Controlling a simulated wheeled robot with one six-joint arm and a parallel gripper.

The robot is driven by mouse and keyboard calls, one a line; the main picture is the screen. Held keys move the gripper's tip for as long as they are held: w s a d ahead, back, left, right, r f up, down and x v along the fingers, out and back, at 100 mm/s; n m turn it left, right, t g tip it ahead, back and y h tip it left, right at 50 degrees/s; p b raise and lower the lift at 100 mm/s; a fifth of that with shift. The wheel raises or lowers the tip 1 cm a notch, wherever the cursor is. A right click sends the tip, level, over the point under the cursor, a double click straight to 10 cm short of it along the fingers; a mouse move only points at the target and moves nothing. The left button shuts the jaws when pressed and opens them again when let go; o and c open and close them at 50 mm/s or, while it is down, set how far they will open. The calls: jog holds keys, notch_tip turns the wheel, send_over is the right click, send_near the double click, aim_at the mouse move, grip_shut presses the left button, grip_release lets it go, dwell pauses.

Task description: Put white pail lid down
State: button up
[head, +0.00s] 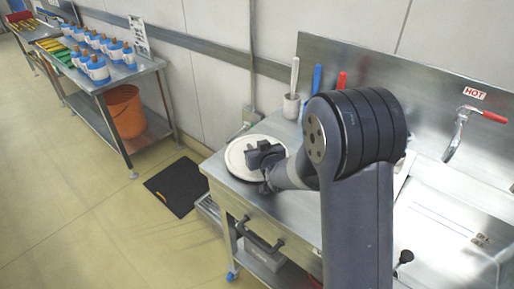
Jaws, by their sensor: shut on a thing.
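The white pail lid (241,146) is a round, pale disc at the left end of the steel counter (232,187). It looks flat and level, at or just above the counter top; I cannot tell if it touches. My gripper (264,160) is at the lid's right part and shut on it. The gripper and my arm hide the lid's right side, and the fingertips are not clear to see.
A sink with a red-handled tap (463,126) is at right. An orange bucket (125,111) sits under a left table. A black mat (176,187) lies on the floor.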

jog(key=shift+s+f+b, duration=0.15)
jog(key=shift+f+b, duration=0.4)
jog(key=shift+b, duration=0.1)
jog(key=o, duration=1)
jog(key=shift+s+d+f, duration=0.1)
jog(key=shift+f, duration=0.15)
jog(key=shift+r+p, duration=0.75)
jog(key=shift+p, duration=0.4)
jog(key=b+v, duration=0.1)
jog(key=v, duration=0.4)
jog(key=b+v, duration=0.1)
jog(key=v, duration=0.5)
jog(key=shift+s+r, duration=0.2)
jog(key=shift+r, duration=0.15)
jog(key=p+x, duration=0.1)
jog(key=x, duration=1)
jog(key=shift+w+p, duration=0.25)
jog(key=shift+p, duration=0.05)
jog(key=shift+w+f+b, duration=0.25)
jog(key=shift+f+b, duration=0.1)
jog(key=shift+f, duration=0.05)
